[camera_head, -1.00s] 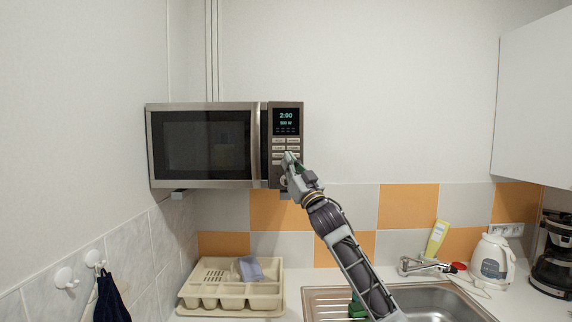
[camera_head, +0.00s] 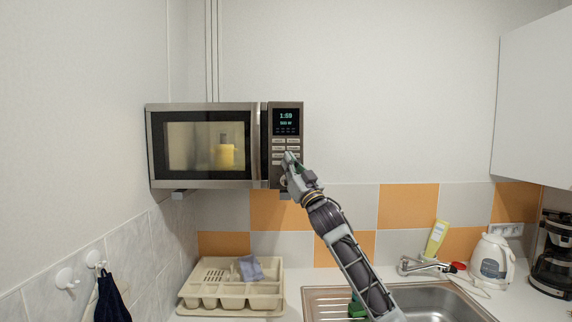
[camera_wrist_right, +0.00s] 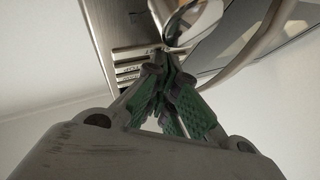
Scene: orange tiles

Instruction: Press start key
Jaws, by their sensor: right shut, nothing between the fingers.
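The microwave (camera_head: 157,120) is mounted on the wall at left centre, its door shut. Its window is lit and a yellow item (camera_head: 224,155) shows inside. The display (camera_head: 286,117) reads about 1:59. My right gripper (camera_head: 289,157) is shut and empty, with its fingertips at the lower keys of the control panel. In the right wrist view the closed green-padded fingertips (camera_wrist_right: 160,62) are at the keys (camera_wrist_right: 130,70), beside the round dial. The tips hide the key behind them, so contact is hard to tell. My left gripper is not in view.
A beige dish rack (camera_head: 230,301) with a bluish cloth stands on the counter below. The sink (camera_head: 440,300), tap, yellow bottle (camera_head: 436,239), white kettle (camera_head: 492,262) and coffee maker (camera_head: 553,255) are to the right. A white cabinet hangs at upper right.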

